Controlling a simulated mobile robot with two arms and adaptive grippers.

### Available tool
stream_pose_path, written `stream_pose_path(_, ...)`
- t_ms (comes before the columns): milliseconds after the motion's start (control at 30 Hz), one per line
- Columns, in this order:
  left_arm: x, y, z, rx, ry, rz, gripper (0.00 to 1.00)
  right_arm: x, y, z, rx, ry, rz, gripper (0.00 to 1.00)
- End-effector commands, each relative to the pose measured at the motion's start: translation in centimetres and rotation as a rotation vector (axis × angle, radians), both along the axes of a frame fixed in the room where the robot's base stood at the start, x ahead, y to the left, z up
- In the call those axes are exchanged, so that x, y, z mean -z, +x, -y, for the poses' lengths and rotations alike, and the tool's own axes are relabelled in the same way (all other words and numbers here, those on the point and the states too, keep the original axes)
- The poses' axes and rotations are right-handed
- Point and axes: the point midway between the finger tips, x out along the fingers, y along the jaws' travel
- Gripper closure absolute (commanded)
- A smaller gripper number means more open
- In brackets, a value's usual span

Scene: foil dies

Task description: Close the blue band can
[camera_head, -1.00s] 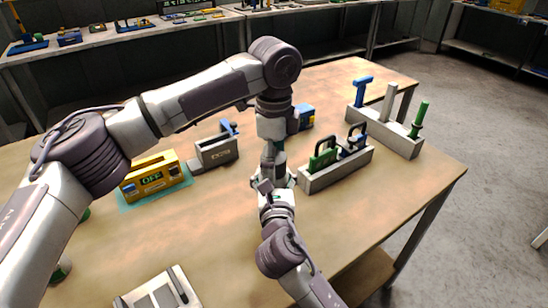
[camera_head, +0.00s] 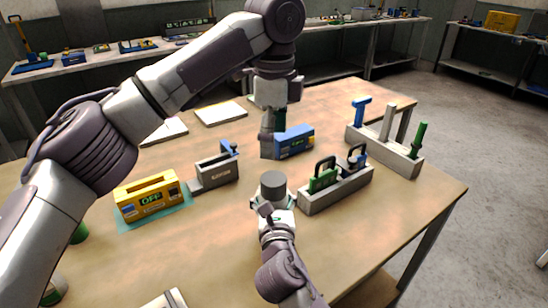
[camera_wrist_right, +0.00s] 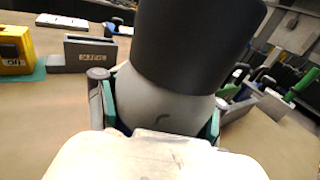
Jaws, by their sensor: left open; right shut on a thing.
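My right gripper (camera_head: 272,212) is shut around the pale, rounded body of the can (camera_wrist_right: 165,105), holding it upright above the table. A dark grey cylinder, seemingly its lid (camera_head: 272,183), sits on top; it fills the upper middle of the right wrist view (camera_wrist_right: 195,45). I cannot tell how tightly it sits. The fingers hide the can's sides, and no blue band is clear. My left gripper (camera_head: 273,138) is open, pointing down behind the can and apart from it, in front of a blue box (camera_head: 295,141).
A yellow OFF box (camera_head: 150,197) on a teal mat and a grey holder (camera_head: 214,173) stand left. A grey tray with green and blue padlocks (camera_head: 335,190) is close on the right. A rack with upright tools (camera_head: 385,145) stands beyond it. The front table is mostly clear.

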Motion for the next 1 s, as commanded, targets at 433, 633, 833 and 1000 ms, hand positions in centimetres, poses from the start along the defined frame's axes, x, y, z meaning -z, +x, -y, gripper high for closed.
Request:
stream_pose_path(433, -1.26, -0.04, 0.02, 0.001, 0.000, -0.001, 0.14, 0.08, -0.02, -0.01, 0.000, 0.000, -0.002, 1.00)
stream_pose_path(633, -1.23, -0.02, 0.02, 0.001, 0.000, -0.001, 0.14, 0.06, -0.01, -0.01, 0.000, 0.000, -0.001, 0.05)
stream_pose_path(833, -1.22, -0.02, 0.01, 0.001, 0.000, -0.001, 0.14, 0.02, -0.01, 0.00, 0.000, 0.000, -0.001, 0.02)
stream_pose_path(1000, -1.22, -0.02, 0.01, 0.001, 0.000, -0.001, 0.14, 0.03, -0.15, 0.01, 0.000, 0.000, -0.001, 0.02)
